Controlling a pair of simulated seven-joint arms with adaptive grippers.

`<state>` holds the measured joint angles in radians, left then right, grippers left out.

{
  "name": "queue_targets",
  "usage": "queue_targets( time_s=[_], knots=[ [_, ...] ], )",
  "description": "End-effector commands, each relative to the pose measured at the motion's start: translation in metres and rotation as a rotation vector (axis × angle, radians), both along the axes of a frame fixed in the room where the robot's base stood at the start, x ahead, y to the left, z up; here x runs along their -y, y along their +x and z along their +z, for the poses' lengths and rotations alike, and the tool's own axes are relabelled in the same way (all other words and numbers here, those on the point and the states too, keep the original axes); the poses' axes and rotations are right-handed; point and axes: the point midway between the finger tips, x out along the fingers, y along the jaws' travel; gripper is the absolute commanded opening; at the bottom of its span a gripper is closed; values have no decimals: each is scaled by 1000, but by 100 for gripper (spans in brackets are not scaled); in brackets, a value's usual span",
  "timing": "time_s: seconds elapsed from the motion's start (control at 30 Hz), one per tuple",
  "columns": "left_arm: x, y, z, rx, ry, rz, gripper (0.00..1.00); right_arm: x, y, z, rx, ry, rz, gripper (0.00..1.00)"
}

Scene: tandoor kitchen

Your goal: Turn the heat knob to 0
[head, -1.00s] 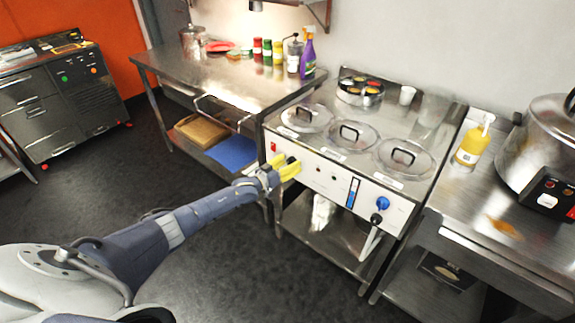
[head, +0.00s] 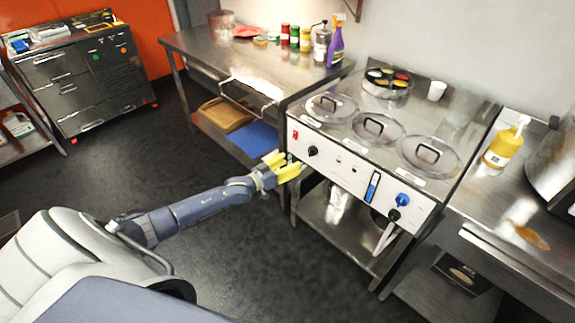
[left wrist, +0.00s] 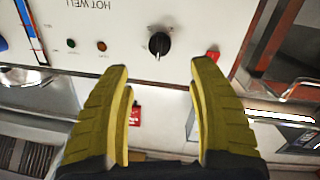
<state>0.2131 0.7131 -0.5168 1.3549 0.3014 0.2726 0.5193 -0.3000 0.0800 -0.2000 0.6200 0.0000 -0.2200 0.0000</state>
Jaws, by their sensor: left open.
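The black heat knob (head: 313,151) sits on the white front panel of the hot well (head: 350,178), between a red switch and two small indicator lights. In the left wrist view the knob (left wrist: 159,43) shows upside down, with a pale pointer mark on it. My left gripper (head: 288,165) has yellow fingers. It is open and empty, below and left of the knob in the head view, and apart from it. In the left wrist view its fingertips (left wrist: 160,68) stand spread, with the knob beyond the gap between them. My right gripper is not in view.
A blue knob (head: 403,200) and a black-handled drain tap (head: 393,215) are at the panel's right. Lidded pots (head: 377,127) sit on top. A steel table (head: 250,62) stands to the left, a yellow bottle (head: 503,146) to the right. The floor in front is clear.

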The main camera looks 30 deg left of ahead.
Motion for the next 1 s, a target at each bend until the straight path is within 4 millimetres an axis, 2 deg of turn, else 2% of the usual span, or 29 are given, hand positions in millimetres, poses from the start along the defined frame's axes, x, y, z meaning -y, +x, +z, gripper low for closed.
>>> queue_targets(
  time_s=[0.23, 0.77, 0.87, 0.97, 1.0],
  knots=[
    [-3, -8, 1, 0, 1, 0, 60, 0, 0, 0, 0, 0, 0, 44],
    [-4, -8, -1, 4, 36, 0, 60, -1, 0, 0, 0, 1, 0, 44],
    [-19, -8, -22, -21, 177, 17, 60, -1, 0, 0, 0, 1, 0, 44],
    [-47, -11, -63, -83, 338, 61, 60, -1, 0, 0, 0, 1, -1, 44],
    [-56, -18, -86, -119, 392, 78, 60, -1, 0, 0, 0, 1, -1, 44]
  ],
)
